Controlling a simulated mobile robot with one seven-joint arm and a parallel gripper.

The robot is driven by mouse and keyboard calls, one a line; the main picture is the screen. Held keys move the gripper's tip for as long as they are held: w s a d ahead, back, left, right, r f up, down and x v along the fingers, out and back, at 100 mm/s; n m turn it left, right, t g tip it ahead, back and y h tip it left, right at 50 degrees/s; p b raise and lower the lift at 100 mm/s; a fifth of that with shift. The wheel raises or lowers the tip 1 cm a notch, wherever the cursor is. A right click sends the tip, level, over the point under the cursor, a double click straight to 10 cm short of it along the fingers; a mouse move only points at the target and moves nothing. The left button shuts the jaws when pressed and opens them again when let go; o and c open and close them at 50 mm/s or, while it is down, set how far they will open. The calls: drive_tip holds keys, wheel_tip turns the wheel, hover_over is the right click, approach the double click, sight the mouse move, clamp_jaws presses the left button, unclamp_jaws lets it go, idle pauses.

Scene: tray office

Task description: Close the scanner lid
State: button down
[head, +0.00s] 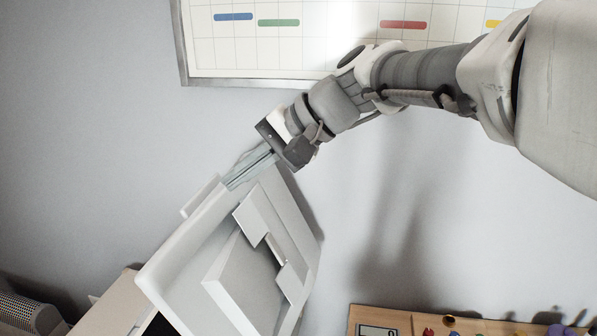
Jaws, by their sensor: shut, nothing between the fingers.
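The scanner lid (176,264) is a raised, steeply tilted white panel with a rim and stepped blocks on the side facing me, at the lower middle of the head view. My gripper (230,183) is shut and empty, its fingers pointing down and left at the lid's upper edge. The fingertips look very close to that edge; I cannot tell whether they touch it. The scanner's body is mostly below the picture, with only a pale part (116,302) and a dark strip showing at the lower left.
A whiteboard planner (345,40) with coloured bars hangs on the wall behind my arm. A wooden tray (450,327) with a small display and several small items is at the bottom right. A grey speckled object (28,312) is at the bottom left. The wall between is bare.

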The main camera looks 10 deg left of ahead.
sight(188, 206)
drive_tip(key=x, duration=0.8)
drive_tip(key=shift+a+r, duration=0.25)
drive_tip(key=shift+a, duration=0.2)
drive_tip(key=shift+p, duration=0.35)
